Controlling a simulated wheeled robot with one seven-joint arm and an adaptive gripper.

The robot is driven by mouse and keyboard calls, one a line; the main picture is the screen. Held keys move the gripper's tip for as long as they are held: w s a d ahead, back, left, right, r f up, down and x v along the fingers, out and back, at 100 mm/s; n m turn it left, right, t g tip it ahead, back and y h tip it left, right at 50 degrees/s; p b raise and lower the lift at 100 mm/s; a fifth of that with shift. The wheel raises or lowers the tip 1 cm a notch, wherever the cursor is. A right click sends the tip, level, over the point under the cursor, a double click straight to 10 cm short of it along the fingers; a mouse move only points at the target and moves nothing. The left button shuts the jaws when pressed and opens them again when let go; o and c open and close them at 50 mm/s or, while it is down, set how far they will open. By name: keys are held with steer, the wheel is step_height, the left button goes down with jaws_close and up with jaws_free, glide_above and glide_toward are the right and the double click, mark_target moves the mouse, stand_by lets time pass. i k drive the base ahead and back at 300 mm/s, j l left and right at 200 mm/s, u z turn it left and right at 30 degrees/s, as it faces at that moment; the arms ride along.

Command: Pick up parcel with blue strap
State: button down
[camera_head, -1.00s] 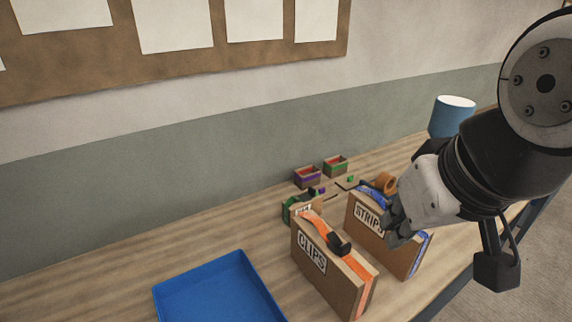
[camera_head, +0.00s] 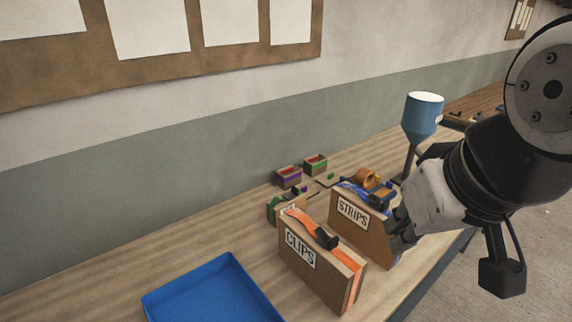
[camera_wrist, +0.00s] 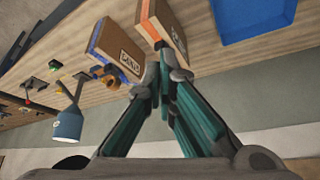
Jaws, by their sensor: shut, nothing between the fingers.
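The parcel with the blue strap (camera_head: 357,222) is a brown box labelled STRIPS, standing upright on the bench. Its blue strap (camera_head: 352,187) runs over the top, with a dark buckle or handle there. My gripper (camera_head: 398,240) is at the right end of this parcel in the head view and hides part of that end. I cannot tell whether it touches. In the wrist view the fingers of my gripper (camera_wrist: 165,75) are shut with nothing between them. The parcel also shows in the wrist view (camera_wrist: 118,48), left of the fingertips.
A CLIPS parcel with an orange strap (camera_head: 320,266) stands close in front. A blue tray (camera_head: 165,295) lies at left.

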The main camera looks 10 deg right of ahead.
mark_target(352, 214)
steer(key=i+l+u, duration=0.2)
steer(key=l+u, duration=0.15)
steer(key=l, duration=0.45)
steer(key=i+l+u, duration=0.15)
steer(key=l+u, duration=0.15)
steer(key=l, duration=0.55)
steer(key=l+u, duration=0.35)
steer(key=l, duration=0.55)
